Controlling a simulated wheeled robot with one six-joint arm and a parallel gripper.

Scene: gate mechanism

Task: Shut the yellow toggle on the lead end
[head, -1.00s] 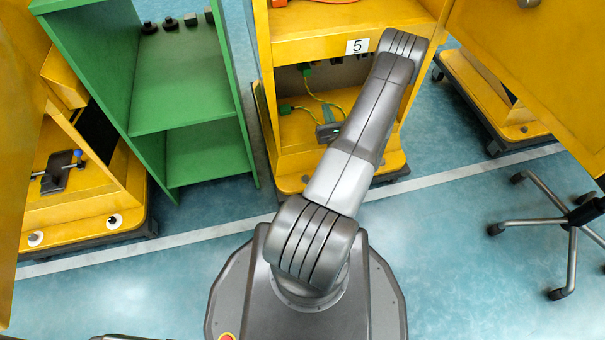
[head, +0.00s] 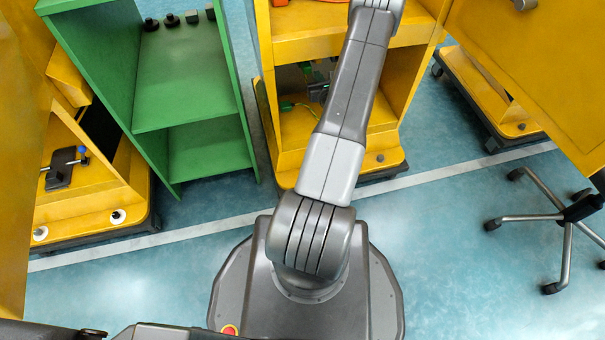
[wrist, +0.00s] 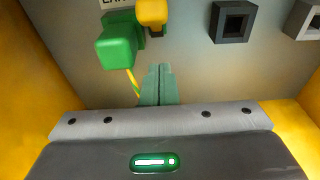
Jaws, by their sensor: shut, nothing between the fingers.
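In the wrist view the lead end is a green block (wrist: 118,46) at the upper left, with a yellow-green lead hanging from it. The yellow toggle (wrist: 153,13) is beside its upper right, at the top edge of the view; I cannot tell its exact angle. My gripper (wrist: 158,72) is shut and empty, its green-grey fingers pointing toward the back panel, below and right of the lead end and apart from the toggle in the picture.
A dark square socket (wrist: 231,21) and a paler one (wrist: 306,19) are on the panel to the right. Yellow cabinet walls (wrist: 28,70) close in on both sides. In the head view a green shelf unit (head: 190,90) stands left and a wheeled chair (head: 560,220) right.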

